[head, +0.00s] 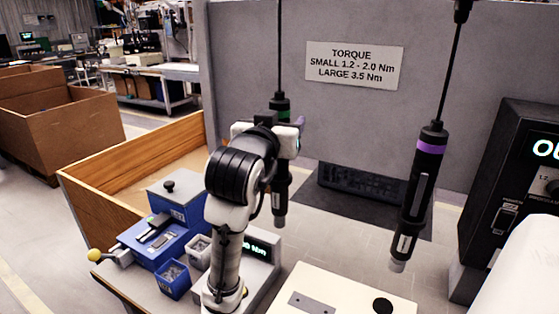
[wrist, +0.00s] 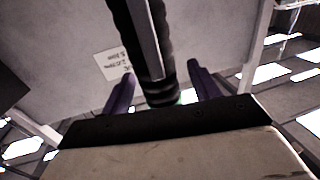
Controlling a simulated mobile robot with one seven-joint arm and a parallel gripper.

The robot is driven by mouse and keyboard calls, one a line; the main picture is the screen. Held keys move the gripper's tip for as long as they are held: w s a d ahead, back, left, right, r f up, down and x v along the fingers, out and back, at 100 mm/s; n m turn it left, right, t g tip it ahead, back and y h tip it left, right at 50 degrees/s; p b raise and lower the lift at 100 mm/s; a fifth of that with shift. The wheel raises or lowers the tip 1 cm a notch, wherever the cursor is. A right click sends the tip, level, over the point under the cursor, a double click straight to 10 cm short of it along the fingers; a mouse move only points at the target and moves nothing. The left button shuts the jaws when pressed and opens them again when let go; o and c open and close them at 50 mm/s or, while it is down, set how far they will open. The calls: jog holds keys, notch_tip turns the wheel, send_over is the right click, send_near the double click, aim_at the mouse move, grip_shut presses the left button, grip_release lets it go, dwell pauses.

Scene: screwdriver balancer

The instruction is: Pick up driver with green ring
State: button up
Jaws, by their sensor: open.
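The driver with the green ring (head: 280,104) hangs upright on a cable left of the torque sign. My gripper (head: 284,138) is at its upper body, and my arm hides part of the driver. In the wrist view the dark driver (wrist: 145,40) stands between the two fingers of my gripper (wrist: 160,80), which are open with a gap visible on both sides. A bit of green shows low beside the driver, near the palm. A second driver with a purple ring (head: 430,148) hangs tilted to the right, apart from my gripper.
A grey panel with a torque sign (head: 354,65) stands behind. A black controller box (head: 515,150) stands right.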

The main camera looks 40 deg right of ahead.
jog(key=shift+x, duration=0.9)
jog(key=shift+c, duration=0.3)
jog(key=shift+r, duration=0.1)
grip_shut()
